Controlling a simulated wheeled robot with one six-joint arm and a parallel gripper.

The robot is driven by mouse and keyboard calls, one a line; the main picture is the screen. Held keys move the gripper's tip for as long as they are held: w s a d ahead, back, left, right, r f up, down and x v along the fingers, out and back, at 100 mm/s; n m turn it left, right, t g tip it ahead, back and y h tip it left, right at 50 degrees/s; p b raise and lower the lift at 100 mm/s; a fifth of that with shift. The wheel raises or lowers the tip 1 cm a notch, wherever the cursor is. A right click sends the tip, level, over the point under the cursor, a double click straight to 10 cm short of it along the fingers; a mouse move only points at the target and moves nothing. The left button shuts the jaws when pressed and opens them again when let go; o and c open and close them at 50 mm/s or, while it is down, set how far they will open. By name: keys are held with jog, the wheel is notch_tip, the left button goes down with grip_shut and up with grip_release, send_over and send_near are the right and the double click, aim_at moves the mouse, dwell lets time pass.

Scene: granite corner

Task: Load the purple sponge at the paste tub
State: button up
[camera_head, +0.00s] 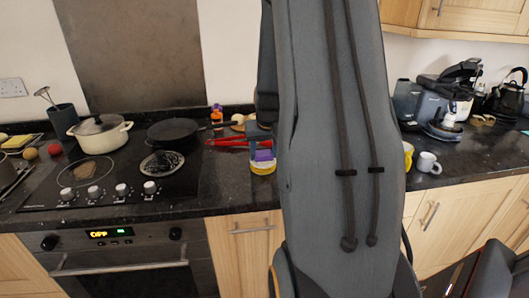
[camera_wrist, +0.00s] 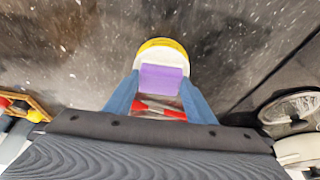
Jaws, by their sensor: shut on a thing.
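The purple sponge (camera_wrist: 161,78) is between the two blue fingers of my gripper (camera_wrist: 160,88), which is shut on it. In the head view the sponge (camera_head: 264,155) shows as a small purple block below my gripper (camera_head: 260,138). The paste tub (camera_wrist: 163,45) is a round white tub with a yellow rim. The sponge overlaps the tub in the wrist view. In the head view the tub (camera_head: 264,168) stands on the dark counter directly under the sponge. I cannot tell whether the sponge touches the paste.
A red-handled tool (camera_head: 229,142) lies on the counter just left of my gripper. A black pan (camera_head: 173,132) and cream pot (camera_head: 99,136) are on the hob further left. White and yellow mugs (camera_head: 428,162) stand right of my arm, which hides the middle counter.

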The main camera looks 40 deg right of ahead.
aim_at(264, 154)
dwell(0.5)
jog(key=shift+r+p, duration=2.7)
jog(key=shift+r, duration=0.8)
